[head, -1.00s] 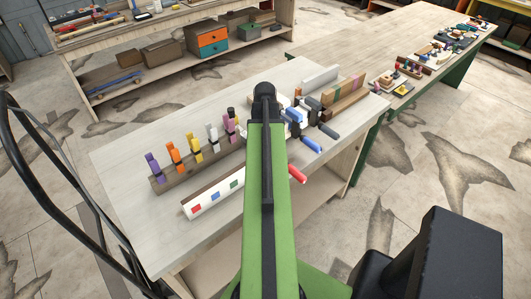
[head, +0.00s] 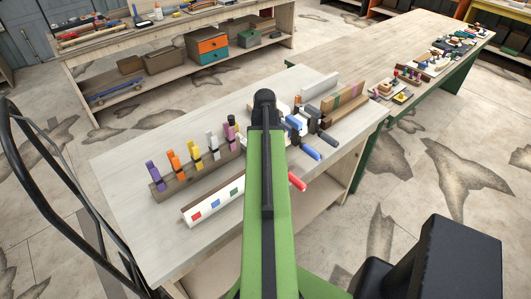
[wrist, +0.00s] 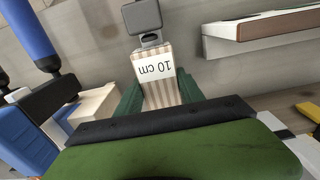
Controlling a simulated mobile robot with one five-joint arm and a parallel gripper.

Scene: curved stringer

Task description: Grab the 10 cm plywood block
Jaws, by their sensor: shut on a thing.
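The 10 cm plywood block (wrist: 155,67) shows in the wrist view, with striped ply edges and a white label reading "10 cm". My gripper (wrist: 157,86) has its dark green fingers on either side of the block and is shut on it. A grey metal-like piece (wrist: 144,22) shows just beyond the block's far end; I cannot tell whether they touch. In the head view my arm hides the gripper and the block.
The pale workbench (head: 125,190) holds a rack of coloured clamps (head: 195,165), a white rail with coloured squares (head: 213,205), blue-handled tools (head: 310,153) and wooden blocks (head: 345,92). A blue handle (wrist: 33,35) lies left in the wrist view. The bench's left part is clear.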

